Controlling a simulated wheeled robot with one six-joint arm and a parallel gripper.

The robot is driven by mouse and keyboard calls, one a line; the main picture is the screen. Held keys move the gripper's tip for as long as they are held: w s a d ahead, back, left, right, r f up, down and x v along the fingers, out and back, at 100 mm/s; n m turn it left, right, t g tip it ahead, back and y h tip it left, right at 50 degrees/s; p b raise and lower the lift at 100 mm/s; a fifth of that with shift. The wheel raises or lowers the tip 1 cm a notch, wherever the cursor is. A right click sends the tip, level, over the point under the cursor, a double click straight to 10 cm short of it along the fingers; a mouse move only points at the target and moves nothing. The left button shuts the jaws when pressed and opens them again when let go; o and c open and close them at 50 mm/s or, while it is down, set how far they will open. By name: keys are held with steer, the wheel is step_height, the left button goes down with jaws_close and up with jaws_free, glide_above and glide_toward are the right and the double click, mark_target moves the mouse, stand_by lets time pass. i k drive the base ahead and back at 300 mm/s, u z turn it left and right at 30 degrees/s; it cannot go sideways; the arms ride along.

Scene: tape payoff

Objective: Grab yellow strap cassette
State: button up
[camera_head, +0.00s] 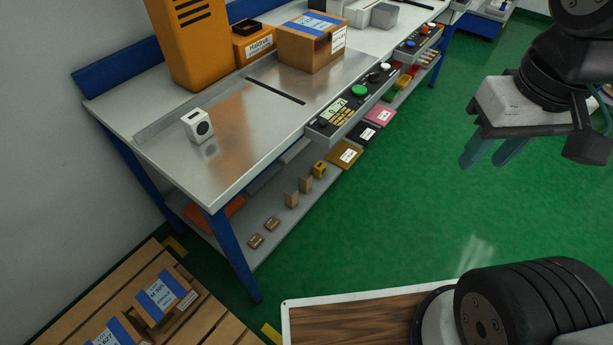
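A small yellow block-like item (319,170), likely the yellow strap cassette, stands on the lower shelf (264,238) under the workbench. It is beside a yellow-brown labelled bin (345,155); its finer details are too small to tell. My gripper (491,153) is at the upper right, above the green floor and well to the right of the bench. Its two teal fingers are apart with nothing visible between them.
The steel workbench (225,165) carries a cardboard box (308,50), an orange machine (190,40) and a white cube device (198,126). A control panel (343,108) juts from its front edge above the shelf. A wooden pallet (85,300) holds boxes at lower left. The green floor (400,215) is clear.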

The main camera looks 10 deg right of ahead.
mark_target(319, 169)
steer(key=u, duration=3.95)
steer(key=k, duration=2.8)
steer(key=z, duration=1.3)
steer(key=i, duration=0.5)
steer(key=z, duration=0.05)
